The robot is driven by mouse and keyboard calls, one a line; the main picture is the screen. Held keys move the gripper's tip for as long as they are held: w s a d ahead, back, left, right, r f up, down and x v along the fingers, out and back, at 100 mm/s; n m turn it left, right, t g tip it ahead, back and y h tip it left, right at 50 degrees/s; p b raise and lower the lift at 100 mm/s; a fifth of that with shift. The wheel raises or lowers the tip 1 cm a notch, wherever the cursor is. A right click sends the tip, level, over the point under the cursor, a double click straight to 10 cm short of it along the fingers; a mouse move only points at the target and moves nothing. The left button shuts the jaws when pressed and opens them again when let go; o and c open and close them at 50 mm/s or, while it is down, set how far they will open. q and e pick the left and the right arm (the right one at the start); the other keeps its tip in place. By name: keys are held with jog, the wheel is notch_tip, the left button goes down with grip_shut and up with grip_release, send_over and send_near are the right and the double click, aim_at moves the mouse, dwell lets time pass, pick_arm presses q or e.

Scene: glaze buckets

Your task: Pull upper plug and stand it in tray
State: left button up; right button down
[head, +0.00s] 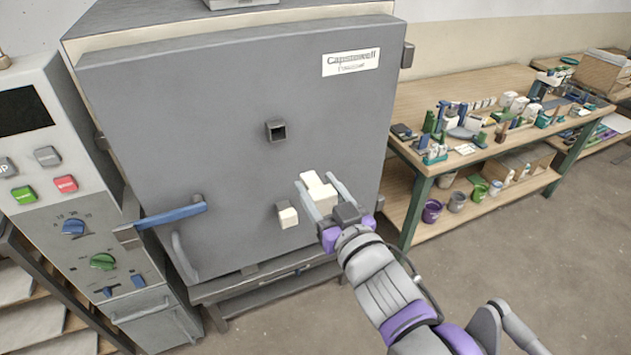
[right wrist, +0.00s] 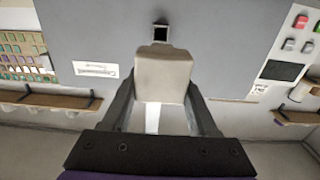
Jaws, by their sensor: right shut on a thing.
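My right gripper (head: 316,184) is shut on the upper plug (head: 319,192), a cream-white block, in front of the grey kiln door (head: 200,130). In the right wrist view the plug (right wrist: 163,75) sits between the two dark fingers, clear of the square hole (right wrist: 160,34) behind it. The upper hole (head: 277,131) in the door is open and empty. The lower plug (head: 288,217), also cream, sits in the door just left of my gripper. My left gripper is out of view. I cannot make out the tray for certain.
A wooden workbench (head: 480,80) on the right is crowded with tools and small pots. Its lower shelf (head: 470,205) holds buckets, including a purple one (head: 432,211). The control panel (head: 60,190) and a blue door handle (head: 172,215) are on the left. The floor at right is clear.

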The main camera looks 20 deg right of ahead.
aim_at(326, 200)
jog(key=shift+s, duration=2.2)
